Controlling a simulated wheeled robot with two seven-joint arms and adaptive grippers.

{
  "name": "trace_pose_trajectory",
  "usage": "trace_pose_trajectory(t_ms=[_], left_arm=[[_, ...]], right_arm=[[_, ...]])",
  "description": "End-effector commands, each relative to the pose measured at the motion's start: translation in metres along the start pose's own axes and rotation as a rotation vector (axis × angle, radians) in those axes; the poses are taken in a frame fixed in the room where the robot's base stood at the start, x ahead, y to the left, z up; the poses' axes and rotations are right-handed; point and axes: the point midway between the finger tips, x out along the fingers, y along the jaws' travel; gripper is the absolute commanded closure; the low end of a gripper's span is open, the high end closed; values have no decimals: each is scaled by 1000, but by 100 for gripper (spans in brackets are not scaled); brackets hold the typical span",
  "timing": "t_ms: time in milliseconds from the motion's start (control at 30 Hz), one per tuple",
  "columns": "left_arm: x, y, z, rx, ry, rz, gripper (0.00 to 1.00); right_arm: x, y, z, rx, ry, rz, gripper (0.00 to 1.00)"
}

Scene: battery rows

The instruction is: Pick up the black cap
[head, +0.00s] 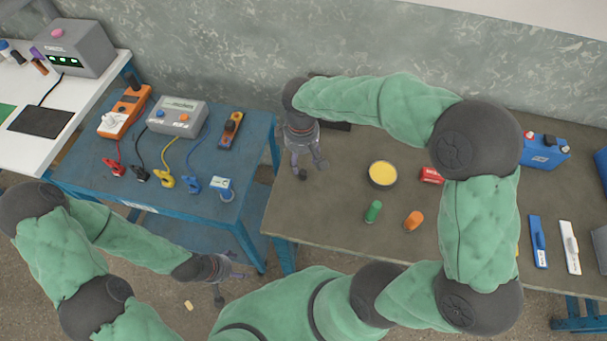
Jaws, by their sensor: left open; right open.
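I cannot clearly make out a black cap. A dark object (338,126) lies at the back left of the brown table, partly hidden behind my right wrist; I cannot tell what it is. My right gripper (312,170) is open and points down over the left end of the brown table, with nothing seen between its fingers. A green piece (373,211) and an orange piece (414,221) stand to its right. My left gripper (230,289) is open and empty, low in front of the blue table.
The brown table (330,223) also holds a yellow-topped round container (382,174), a red box (431,175) and a blue battery (543,151). The blue table (110,190) carries meters and coloured clips, including a black clip (140,174). A wall stands behind.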

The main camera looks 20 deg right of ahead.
Motion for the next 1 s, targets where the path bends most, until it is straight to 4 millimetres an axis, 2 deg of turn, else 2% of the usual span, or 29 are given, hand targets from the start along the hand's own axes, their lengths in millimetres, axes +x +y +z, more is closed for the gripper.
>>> trace_pose_trajectory(t_ms=[33,100,367,667,933,967,1000], left_arm=[[5,-2,0,0,0,0,25],[8,-3,0,0,0,0,25],[15,-5,0,0,0,0,25],[35,-13,-1,0,0,0,25],[35,-12,-1,0,0,0,25],[35,-12,-1,0,0,0,25],[35,-12,-1,0,0,0,25]], right_arm=[[12,0,0,1,-1,0,46],[21,0,0,1,-2,-1,46],[37,1,1,0,0,0,46],[76,3,2,1,-1,0,46],[78,3,2,1,1,0,46],[78,3,2,1,1,0,52],[78,3,2,1,1,0,63]])
